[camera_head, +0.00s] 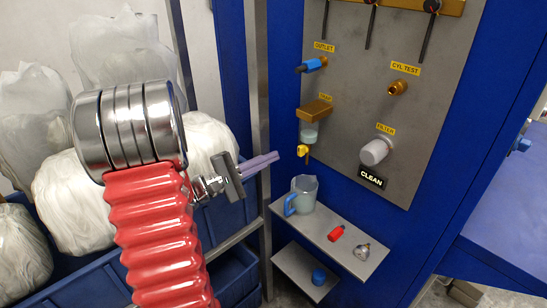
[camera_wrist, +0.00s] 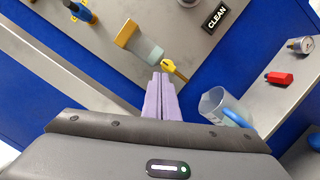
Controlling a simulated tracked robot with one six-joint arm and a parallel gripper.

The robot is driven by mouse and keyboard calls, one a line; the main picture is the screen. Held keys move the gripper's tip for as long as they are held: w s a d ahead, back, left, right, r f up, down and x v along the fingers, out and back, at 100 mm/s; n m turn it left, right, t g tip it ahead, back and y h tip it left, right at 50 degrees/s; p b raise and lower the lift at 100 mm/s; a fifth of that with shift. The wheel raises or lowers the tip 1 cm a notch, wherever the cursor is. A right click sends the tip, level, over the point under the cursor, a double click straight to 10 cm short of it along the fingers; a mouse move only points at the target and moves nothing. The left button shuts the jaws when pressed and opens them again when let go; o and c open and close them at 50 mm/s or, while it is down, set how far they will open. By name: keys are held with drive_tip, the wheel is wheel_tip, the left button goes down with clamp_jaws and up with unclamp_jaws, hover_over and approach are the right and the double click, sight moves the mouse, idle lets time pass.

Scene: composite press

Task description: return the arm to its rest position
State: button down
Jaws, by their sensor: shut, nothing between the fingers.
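My gripper (camera_head: 262,164) is at the end of my arm in the head view, left of the grey panel (camera_head: 345,105). Its two pale purple fingers lie together with nothing between them. The gripper also shows in the wrist view (camera_wrist: 160,80), fingers shut, with the panel and a yellow-valved bowl beyond the tips. The fingers appear apart from everything around them. My red ribbed arm rises from the bottom of the head view.
A jug with a blue handle (camera_head: 304,195), a red part (camera_head: 336,234) and a small gauge (camera_head: 362,251) stand on the shelf. A blue part (camera_head: 318,276) is on the lower shelf. A metal post (camera_head: 258,80) stands near my gripper. Wrapped bundles (camera_head: 70,200) fill blue bins at left.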

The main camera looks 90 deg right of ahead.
drive_tip(key=shift+w+d+r, duration=0.15)
drive_tip(key=shift+w+d, duration=0.05)
drive_tip(key=shift+w, duration=0.6)
drive_tip(key=shift+s, duration=0.3)
